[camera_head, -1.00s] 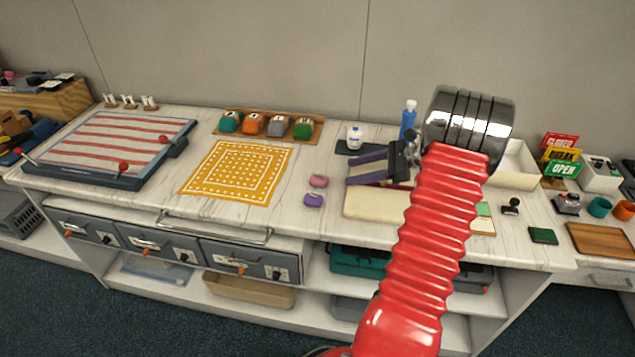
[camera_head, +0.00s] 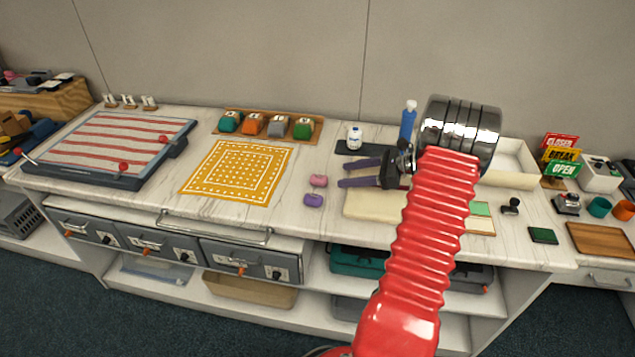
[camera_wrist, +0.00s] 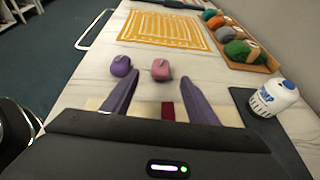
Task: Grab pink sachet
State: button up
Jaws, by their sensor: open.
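The pink sachet (camera_head: 318,181) lies on the white marble counter, right of the yellow patterned cloth. It also shows in the wrist view (camera_wrist: 161,69), ahead of my fingers and roughly between their lines. A purple sachet (camera_head: 313,200) lies just in front of it, and it shows left of the pink one in the wrist view (camera_wrist: 121,66). My gripper (camera_head: 341,174) has two purple fingers, spread apart and empty, to the right of the pink sachet in the head view. In the wrist view my gripper (camera_wrist: 167,88) points toward both sachets without touching them.
The yellow cloth (camera_head: 239,171) lies flat beyond the sachets. A white bottle (camera_head: 354,138) stands on a dark mat (camera_wrist: 244,98) beside my gripper. A wooden tray (camera_wrist: 228,44) holds several coloured items at the back. The counter around the sachets is clear.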

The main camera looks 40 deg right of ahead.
aim_at(323, 178)
jog(key=shift+x, duration=1.75)
jog(key=shift+w+a, duration=0.1)
jog(key=shift+x, duration=2.5)
jog(key=shift+c, duration=0.5)
jog(key=c, duration=1)
jog(key=shift+r, duration=0.1)
notch_tip(323, 178, up, 10)
jog(key=shift+f, duration=0.1)
